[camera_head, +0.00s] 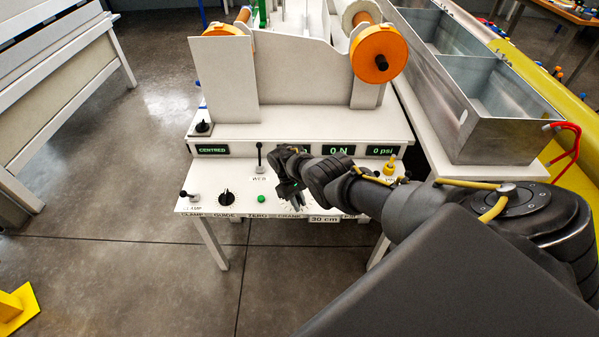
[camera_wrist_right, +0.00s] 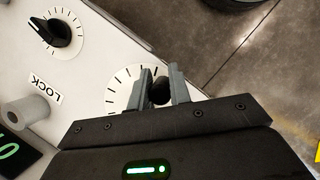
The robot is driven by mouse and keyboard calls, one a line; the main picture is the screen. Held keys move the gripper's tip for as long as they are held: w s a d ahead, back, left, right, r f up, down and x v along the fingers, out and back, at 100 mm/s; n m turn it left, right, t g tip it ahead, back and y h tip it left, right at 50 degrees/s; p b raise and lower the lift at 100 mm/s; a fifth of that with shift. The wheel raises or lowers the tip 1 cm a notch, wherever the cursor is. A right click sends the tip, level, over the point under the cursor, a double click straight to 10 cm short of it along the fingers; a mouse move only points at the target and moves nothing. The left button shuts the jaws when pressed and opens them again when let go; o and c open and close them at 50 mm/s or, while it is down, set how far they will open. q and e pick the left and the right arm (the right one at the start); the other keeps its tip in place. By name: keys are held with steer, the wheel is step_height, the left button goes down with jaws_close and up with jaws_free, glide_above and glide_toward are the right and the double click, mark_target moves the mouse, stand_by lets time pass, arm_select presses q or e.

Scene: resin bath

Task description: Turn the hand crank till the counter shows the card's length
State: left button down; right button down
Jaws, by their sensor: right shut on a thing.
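The hand crank's dial (camera_wrist_right: 120,92) is a white disc with black tick marks in the right wrist view. Its black knob (camera_wrist_right: 160,90) sits between my right gripper's fingers (camera_wrist_right: 158,84), which are shut on it. In the head view my right gripper (camera_head: 289,190) reaches down to the panel's front, above the CRANK label. A card (camera_head: 323,219) at the panel's front edge reads 30 cm. The counter's display (camera_head: 305,150) is mostly hidden behind my right arm, so its number cannot be read. My left gripper is not in view.
Other displays read CENTRED (camera_head: 213,150), 0 N (camera_head: 338,150) and 0 psi (camera_head: 381,151). The panel also has a guide knob (camera_head: 226,197), a green button (camera_head: 262,199) and an upright lever (camera_head: 259,160). Orange rolls stand behind; a metal bath (camera_head: 510,137) stands right.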

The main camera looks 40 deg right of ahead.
stand_by(0.3)
steer(key=c, duration=1.3)
jaws_free()
steer(key=d+p+v, duration=0.1)
steer(key=p+v, duration=0.1)
steer(key=v, duration=0.8)
steer(key=shift+a+r+p, duration=0.35)
steer(key=shift+a+p, duration=0.05)
steer(key=shift+a, duration=0.1)
steer(key=shift+w, duration=0.15)
